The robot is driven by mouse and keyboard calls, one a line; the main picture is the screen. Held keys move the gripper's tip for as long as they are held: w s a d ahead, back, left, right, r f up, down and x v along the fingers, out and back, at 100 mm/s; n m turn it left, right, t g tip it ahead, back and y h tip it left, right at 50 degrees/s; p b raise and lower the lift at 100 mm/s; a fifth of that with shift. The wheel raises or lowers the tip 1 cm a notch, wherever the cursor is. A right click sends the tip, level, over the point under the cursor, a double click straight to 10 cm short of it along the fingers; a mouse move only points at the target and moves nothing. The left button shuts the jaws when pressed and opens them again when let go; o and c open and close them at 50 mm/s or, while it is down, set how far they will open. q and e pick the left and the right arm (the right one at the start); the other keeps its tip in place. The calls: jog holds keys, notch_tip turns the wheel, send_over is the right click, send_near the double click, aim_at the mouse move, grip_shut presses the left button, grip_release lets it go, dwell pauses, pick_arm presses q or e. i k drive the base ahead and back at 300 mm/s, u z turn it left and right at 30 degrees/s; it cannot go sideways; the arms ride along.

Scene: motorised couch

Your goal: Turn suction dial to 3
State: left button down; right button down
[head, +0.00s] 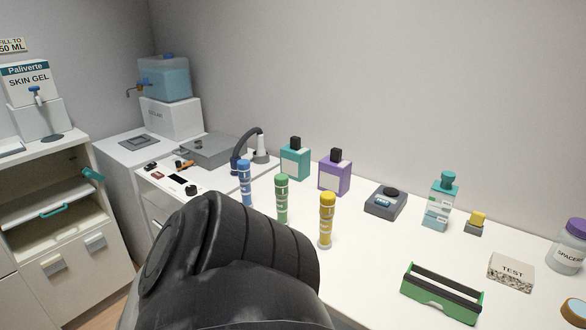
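A white control panel (166,187) with a small dark screen and small controls sits at the left of the counter, in front of a grey machine (210,152). A black knob (193,189) is at the panel's front right, and another dark control (150,167) is at its left. I cannot read any label or setting, so I cannot tell which is the suction dial. A dark hose with a light handpiece (261,150) stands beside the machine. A black link of my own arm fills the lower middle. Neither gripper shows.
Blue (245,184), green (282,200) and yellow (326,222) tubes stand right of the panel. Behind them are a teal bottle (294,163) and a purple bottle (335,175). A grey device (385,203) and a green tray (441,302) are farther right. An open cabinet (60,240) is at left.

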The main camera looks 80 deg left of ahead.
aim_at(192, 189)
jog(key=z, duration=5.9)
jog(key=k, duration=0.45)
jog(key=z, duration=1.9)
jog(key=i, duration=1)
jog(key=z, duration=0.05)
